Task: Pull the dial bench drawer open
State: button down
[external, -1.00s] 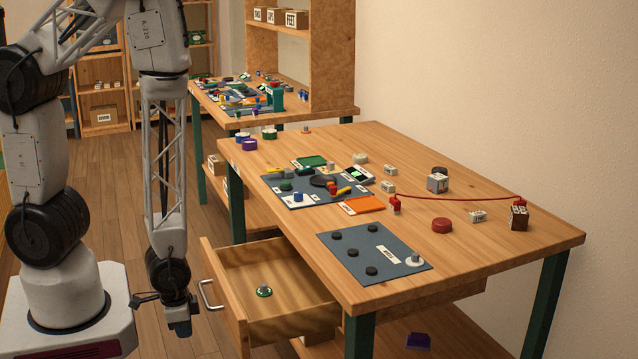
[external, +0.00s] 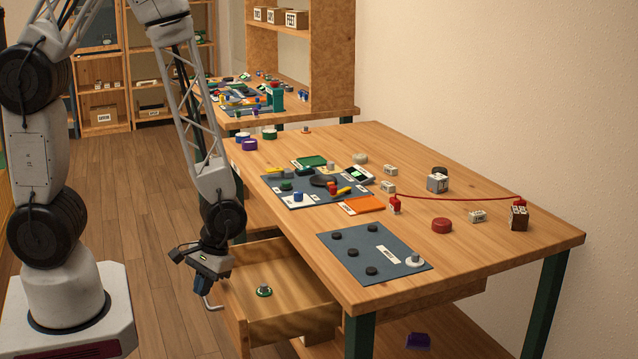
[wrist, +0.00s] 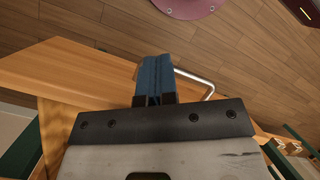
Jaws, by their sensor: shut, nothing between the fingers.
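The dial bench drawer (external: 285,318) stands pulled out from under the bench top, with its inside showing. A small green-and-silver knob (external: 264,291) lies in it. Its metal bar handle (external: 212,304) is on the drawer's left-hand front and also shows in the wrist view (wrist: 200,80), partly hidden behind my fingers. My gripper (external: 204,284) is at the drawer front, close to the handle, pointing down. In the wrist view its blue fingers (wrist: 155,78) are together with nothing between them. I cannot tell whether they touch the handle or the drawer front.
The bench top (external: 490,270) holds a blue-grey panel (external: 345,268) with black knobs, an orange plate (external: 364,205), a red cable (external: 455,198) and small parts. The floor (external: 130,200) left of the drawer is clear.

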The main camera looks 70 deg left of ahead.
jog(key=shift+w+a+r+n+g, duration=0.15)
jog(key=shift+w+r+n, duration=0.1)
jog(key=shift+r, duration=0.2)
jog(key=shift+w+a+r+n+g, duration=0.15)
jog(key=shift+w+r+n, duration=0.1)
jog(key=shift+r, duration=0.15)
jog(key=shift+m, duration=0.4)
jog(key=w+r, duration=0.1)
jog(key=w, duration=0.1)
jog(key=w+a+r, duration=0.1)
jog(key=w, duration=0.1)
jog(key=w+a, duration=0.1)
jog(key=w, duration=0.1)
jog(key=shift+r, duration=0.4)
jog(key=w+a+r+m, duration=0.3)
jog(key=w+a+m, duration=0.4)
jog(key=w+a, duration=0.3)
jog(key=a, duration=0.3)
jog(key=shift+w+a+r+m, duration=0.15)
jog(key=shift+w+a+m, duration=0.1)
jog(key=shift+a+m, duration=0.1)
